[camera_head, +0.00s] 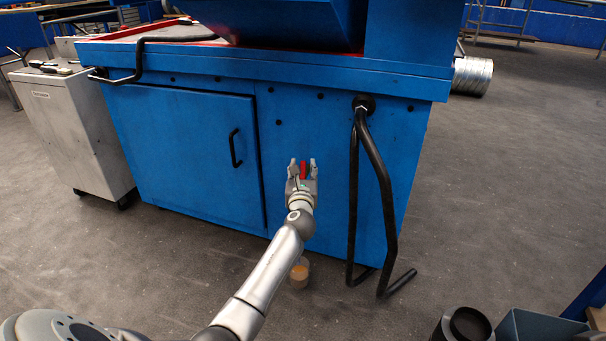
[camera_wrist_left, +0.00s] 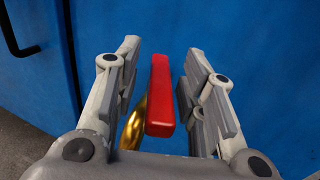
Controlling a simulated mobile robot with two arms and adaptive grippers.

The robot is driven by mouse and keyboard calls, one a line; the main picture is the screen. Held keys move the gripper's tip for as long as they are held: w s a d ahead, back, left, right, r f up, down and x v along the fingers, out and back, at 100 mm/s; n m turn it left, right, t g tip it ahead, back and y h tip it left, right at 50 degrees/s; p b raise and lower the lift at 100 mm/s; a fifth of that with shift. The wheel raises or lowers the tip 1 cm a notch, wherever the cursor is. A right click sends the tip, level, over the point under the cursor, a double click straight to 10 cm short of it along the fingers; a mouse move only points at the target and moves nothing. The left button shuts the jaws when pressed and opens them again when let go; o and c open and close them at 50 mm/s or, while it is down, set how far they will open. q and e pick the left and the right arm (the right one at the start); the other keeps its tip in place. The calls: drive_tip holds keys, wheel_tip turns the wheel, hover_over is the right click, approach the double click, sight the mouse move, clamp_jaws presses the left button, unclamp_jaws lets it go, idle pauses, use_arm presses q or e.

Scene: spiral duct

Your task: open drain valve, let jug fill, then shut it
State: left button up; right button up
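The drain valve shows as a red lever handle (camera_head: 303,170) on the front of the blue machine. In the left wrist view the red handle (camera_wrist_left: 161,96) stands between my fingers, with a brass valve body (camera_wrist_left: 134,124) to its left and partly hidden. My left gripper (camera_head: 302,165) is open around the handle; gaps show on both sides in the wrist view (camera_wrist_left: 160,75). The jug (camera_head: 299,273) stands on the floor below, partly hidden by my left arm, with amber liquid in it. My right gripper is not in view.
The blue cabinet (camera_head: 190,150) has a closed door with a black handle (camera_head: 235,148). Black bent bars (camera_head: 380,190) hang down to the right of my left gripper. A grey cart (camera_head: 75,130) stands at left. Floor in front is mostly clear, with a bin (camera_head: 535,325) at lower right.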

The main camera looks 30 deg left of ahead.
use_arm(q)
drive_tip(key=shift+w+a, duration=0.4)
drive_tip(key=shift+w, duration=0.15)
drive_tip(key=shift+c, duration=0.4)
clamp_jaws()
